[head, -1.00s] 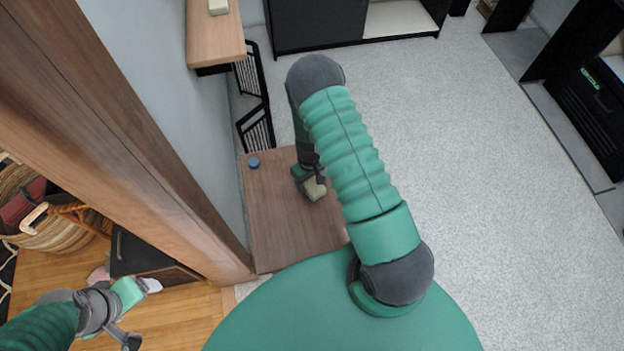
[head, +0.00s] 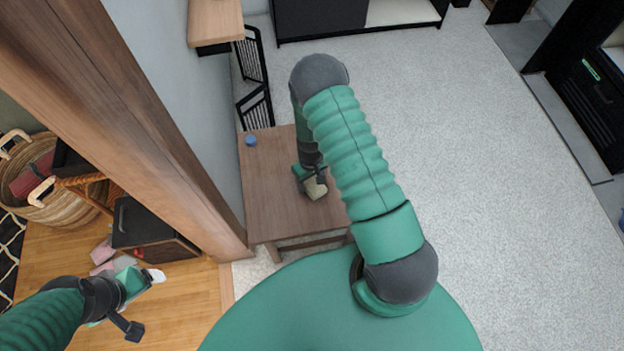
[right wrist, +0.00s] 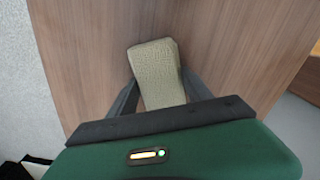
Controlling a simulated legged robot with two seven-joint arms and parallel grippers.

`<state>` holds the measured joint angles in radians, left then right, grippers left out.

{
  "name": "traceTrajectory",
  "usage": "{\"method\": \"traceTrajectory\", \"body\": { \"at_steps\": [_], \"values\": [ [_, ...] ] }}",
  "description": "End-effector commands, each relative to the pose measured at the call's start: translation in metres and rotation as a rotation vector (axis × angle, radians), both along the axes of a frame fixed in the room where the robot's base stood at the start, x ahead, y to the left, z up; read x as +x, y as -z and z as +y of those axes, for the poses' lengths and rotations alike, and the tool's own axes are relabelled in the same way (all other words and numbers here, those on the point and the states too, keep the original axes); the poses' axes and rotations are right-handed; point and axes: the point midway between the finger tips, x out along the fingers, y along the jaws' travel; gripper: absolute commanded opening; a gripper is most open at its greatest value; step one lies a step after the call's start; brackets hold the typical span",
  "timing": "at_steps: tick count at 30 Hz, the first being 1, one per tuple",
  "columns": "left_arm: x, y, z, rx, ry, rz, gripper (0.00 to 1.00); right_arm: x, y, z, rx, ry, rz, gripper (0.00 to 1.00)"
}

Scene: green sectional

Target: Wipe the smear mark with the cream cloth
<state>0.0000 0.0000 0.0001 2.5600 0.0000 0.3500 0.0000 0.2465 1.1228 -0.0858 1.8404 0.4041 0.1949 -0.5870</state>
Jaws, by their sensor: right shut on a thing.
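The cream cloth (head: 315,189) is a small folded block, held in my right gripper (head: 312,178) over the brown wooden table (head: 272,200). In the right wrist view the cloth (right wrist: 158,75) sits between the two dark fingers, with wood grain beneath it. I cannot tell whether the cloth touches the tabletop. I see no smear mark; part of the tabletop is hidden by my right arm and the cloth. My left gripper (head: 145,303) is at the lower left, away from the table, its fingers apart and empty.
A small blue round object (head: 250,140) is at the table's far left corner. A wall and wooden post (head: 150,130) stand along the table's left side. A black cabinet (head: 145,232) and a wicker basket (head: 60,200) are at left. Pale floor (head: 450,130) to the right is open.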

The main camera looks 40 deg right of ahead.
Motion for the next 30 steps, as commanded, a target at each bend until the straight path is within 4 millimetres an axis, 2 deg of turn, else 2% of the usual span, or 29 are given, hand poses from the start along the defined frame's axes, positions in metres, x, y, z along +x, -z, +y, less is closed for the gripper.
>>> {"method": "traceTrajectory", "body": {
  "at_steps": [3, 18, 24, 30],
  "values": [
    [0.000, -0.014, 0.000, 0.000, 0.000, 0.000, 0.80, 0.003, -0.023, 0.001, 0.000, -0.002, -0.002, 0.20],
    [0.000, -0.051, 0.000, 0.000, 0.000, 0.000, 0.80, 0.008, -0.067, 0.003, 0.001, -0.001, 0.000, 0.20],
    [0.000, -0.060, 0.000, 0.000, 0.000, 0.000, 0.80, 0.010, -0.078, 0.004, 0.001, -0.002, 0.000, 0.20],
    [0.000, -0.061, 0.000, 0.000, 0.000, 0.000, 0.80, 0.010, -0.080, 0.004, 0.001, -0.003, 0.000, 0.20]
  ]
}}
